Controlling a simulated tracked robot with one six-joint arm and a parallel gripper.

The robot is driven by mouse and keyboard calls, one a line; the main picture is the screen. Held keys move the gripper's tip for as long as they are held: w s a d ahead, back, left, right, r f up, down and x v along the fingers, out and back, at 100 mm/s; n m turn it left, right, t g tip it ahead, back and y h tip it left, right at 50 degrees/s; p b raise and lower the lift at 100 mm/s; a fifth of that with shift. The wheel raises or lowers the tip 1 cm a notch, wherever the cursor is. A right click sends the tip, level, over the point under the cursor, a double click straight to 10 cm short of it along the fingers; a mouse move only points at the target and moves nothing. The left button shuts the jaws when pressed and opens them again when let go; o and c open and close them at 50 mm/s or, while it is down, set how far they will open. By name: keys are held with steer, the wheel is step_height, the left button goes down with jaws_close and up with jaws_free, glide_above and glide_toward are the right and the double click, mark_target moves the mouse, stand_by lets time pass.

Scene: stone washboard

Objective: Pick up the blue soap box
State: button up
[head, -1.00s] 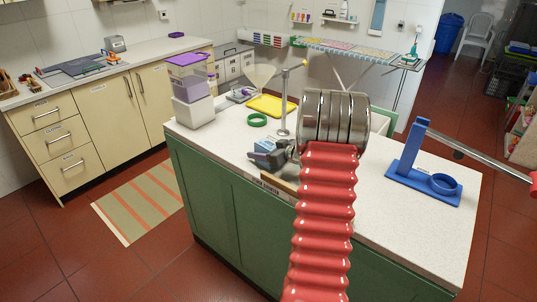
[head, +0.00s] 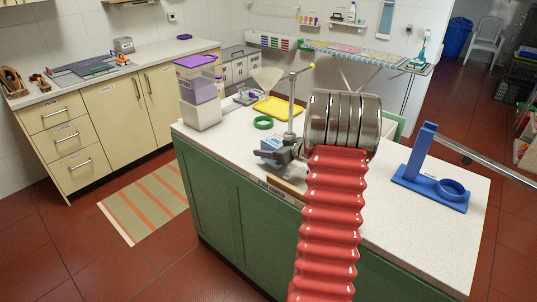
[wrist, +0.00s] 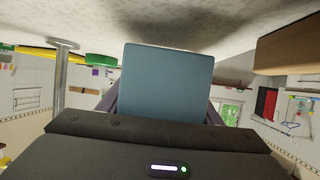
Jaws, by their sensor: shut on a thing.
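The blue soap box (wrist: 168,85) fills the middle of the wrist view as a plain grey-blue block. My gripper (wrist: 165,100) is shut on it, with a dark finger showing on each side. In the head view the soap box (head: 270,143) is a small light-blue patch at my gripper (head: 274,152), low over the white countertop near its front edge. My red ribbed arm covers part of this area. I cannot tell whether the box touches the counter.
On the counter (head: 390,225), a wooden block (head: 286,188) lies close by, with a metal stand (head: 291,105) and green ring (head: 263,122) behind. Stacked containers (head: 198,95) stand left, a yellow tray (head: 278,107) farther back, and a blue holder (head: 430,180) right.

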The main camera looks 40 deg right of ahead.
mark_target(272, 135)
step_height(272, 135, up, 8)
stand_by(1.1)
steer(key=shift+d+r, duration=0.2)
steer(key=shift+d, duration=0.4)
steer(key=shift+s+d+f+m+h, duration=0.2)
steer(key=shift+d+m+h, duration=0.3)
steer(key=shift+m+h, duration=0.15)
steer(key=shift+w+a+f+m+h, duration=0.15)
steer(key=shift+a+m+h, duration=0.15)
steer(key=shift+h, duration=0.15)
steer(key=w+a+f, duration=0.1)
steer(key=a, duration=1.5)
steer(key=w+a+f+n+y, duration=0.1)
steer(key=w+a+f, duration=0.1)
steer(key=a, duration=1.4)
steer(key=w+a+f+n+y, duration=0.1)
steer(key=w+a+f, duration=0.1)
steer(key=a, duration=1.4)
steer(key=shift+a+f, duration=0.2)
